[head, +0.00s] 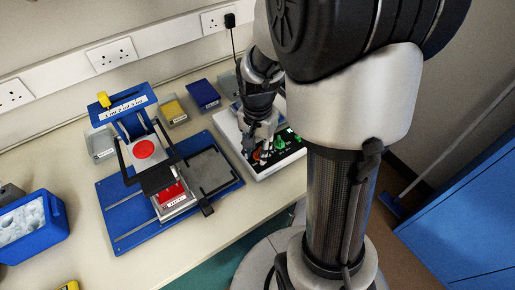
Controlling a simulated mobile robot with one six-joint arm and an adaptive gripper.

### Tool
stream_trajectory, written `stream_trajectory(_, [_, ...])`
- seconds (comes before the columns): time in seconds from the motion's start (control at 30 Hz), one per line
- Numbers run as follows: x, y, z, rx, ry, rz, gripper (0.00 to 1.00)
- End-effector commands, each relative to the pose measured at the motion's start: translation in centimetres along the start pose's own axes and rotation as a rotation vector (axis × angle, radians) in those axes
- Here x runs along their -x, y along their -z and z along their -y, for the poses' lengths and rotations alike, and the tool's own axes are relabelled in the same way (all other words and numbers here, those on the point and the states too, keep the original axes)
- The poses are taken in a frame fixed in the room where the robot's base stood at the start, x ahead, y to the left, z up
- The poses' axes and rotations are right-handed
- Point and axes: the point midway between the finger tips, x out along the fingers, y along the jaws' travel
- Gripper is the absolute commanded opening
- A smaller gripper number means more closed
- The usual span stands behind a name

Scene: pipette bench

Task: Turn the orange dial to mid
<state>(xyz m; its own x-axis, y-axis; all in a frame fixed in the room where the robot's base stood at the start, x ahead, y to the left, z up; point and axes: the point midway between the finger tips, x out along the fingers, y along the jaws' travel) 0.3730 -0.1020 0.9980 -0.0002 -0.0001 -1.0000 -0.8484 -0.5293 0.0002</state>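The orange dial (256,157) shows only in part, low on the black panel of a white device (231,143) on the bench. My gripper (260,147) points down over that panel, right at the dial, and hides much of it. I cannot tell whether the fingers touch the dial or stand just above it. I cannot tell whether the fingers are open or shut. The dial's pointer and its scale marks are too small and covered to read. A green knob (281,144) stands just right of my gripper on the same panel.
A blue-based press with a black frame and red round button (145,149) stands left of the device. Yellow (173,108) and blue (203,93) boxes stand behind. A blue ice bucket (33,238) is at far left.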

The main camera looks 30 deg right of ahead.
Motion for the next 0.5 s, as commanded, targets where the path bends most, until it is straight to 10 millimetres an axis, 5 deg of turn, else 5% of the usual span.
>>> stream_trajectory(0.5, [0.03, 0.01, 0.01, 0.0, 0.0, 0.0, 0.0])
